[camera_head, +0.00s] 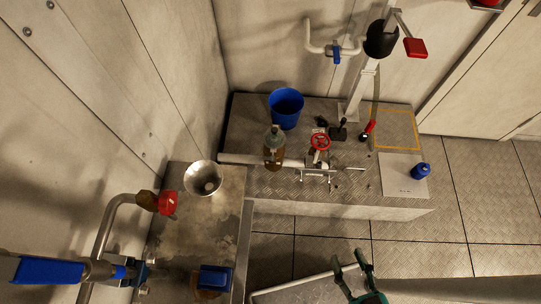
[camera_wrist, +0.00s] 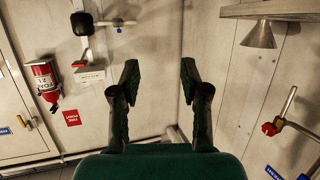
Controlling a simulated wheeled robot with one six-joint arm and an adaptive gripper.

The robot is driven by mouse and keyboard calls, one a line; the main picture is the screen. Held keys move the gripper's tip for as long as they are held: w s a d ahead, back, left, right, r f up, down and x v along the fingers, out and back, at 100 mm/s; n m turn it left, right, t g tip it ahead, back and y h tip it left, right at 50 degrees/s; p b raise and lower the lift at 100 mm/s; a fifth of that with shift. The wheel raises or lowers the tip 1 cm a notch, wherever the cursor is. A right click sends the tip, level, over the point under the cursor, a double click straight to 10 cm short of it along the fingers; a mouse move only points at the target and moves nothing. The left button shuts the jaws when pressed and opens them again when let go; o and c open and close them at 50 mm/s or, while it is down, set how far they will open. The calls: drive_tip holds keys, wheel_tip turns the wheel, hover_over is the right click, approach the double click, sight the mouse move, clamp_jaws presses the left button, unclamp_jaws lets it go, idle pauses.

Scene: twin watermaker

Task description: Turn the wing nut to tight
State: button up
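I cannot make out a wing nut for certain. A small metal fitting with thin bars (camera_head: 317,174) sits at the right end of the pale pipe (camera_head: 238,159) on the low bench, just below a red handwheel (camera_head: 320,142); its details are too small to tell. My gripper (camera_head: 347,257) is low in the head view, in front of the bench and apart from everything on it. In the wrist view my gripper (camera_wrist: 160,65) has its two dark green fingers wide apart, with nothing between them. The pipe fitting does not show clearly in the wrist view.
The floor (camera_head: 400,235) between looks clear.

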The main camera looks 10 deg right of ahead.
drive_tip(key=w+f+n+g, duration=0.3)
drive_tip(key=w+f, duration=0.6)
drive_tip(key=f, duration=0.3)
drive_tip(key=n+g+y, duration=0.3)
drive_tip(key=n+g, duration=0.5)
drive_tip(key=n, duration=0.4)
approach(272, 156)
drive_tip(key=x, duration=0.9)
drive_tip(key=shift+f, duration=0.1)
drive_tip(key=shift+c, duration=0.2)
drive_tip(key=c, duration=0.8)
